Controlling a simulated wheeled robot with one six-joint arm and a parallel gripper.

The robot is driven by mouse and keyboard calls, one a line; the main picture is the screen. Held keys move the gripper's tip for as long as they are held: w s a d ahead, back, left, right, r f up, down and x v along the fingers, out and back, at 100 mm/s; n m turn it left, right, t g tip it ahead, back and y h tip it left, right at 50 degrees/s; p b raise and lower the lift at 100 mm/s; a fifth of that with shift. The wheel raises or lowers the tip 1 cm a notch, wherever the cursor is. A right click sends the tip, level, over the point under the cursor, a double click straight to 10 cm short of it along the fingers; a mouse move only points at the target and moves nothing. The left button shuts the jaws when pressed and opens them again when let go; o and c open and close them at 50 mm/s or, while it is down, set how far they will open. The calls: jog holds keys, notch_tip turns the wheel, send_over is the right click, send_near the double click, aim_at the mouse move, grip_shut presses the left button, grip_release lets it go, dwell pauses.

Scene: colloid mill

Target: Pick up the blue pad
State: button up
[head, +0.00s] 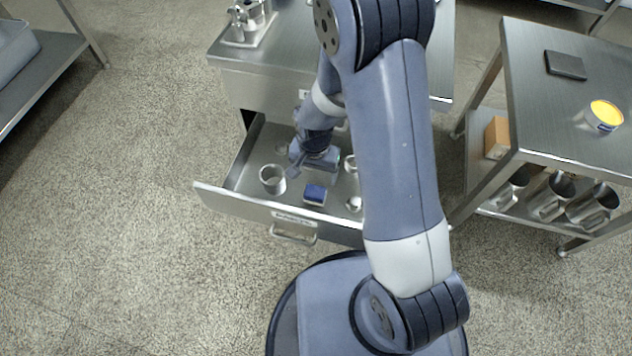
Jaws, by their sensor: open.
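The blue pad (315,194) is a small block with a blue top. It lies in the open drawer (240,199) near the front wall. My gripper (312,176) is over the drawer, just behind the pad in the picture, open and apparently empty. My arm hides part of the drawer's right side. I cannot tell the exact height of the gripper above the pad.
A metal cup (272,179) stands left of the pad, and a small round part (354,204) lies to its right. A steel side table (550,100) at right holds a dark flat block (565,65) and a yellow-filled container (604,115). The floor at left is clear.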

aim_at(315, 191)
jog(key=f+b, duration=0.1)
jog(key=f, duration=0.2)
jog(key=f+b, duration=0.1)
jog(key=f, duration=0.2)
jog(key=f+b, duration=0.1)
jog(key=f, duration=0.3)
jog(key=shift+s, duration=0.25)
jog(key=shift+r, duration=0.1)
jog(key=shift+c, duration=0.4)
jog(key=c, duration=1)
notch_tip(315, 191, up, 10)
jog(key=p, duration=0.3)
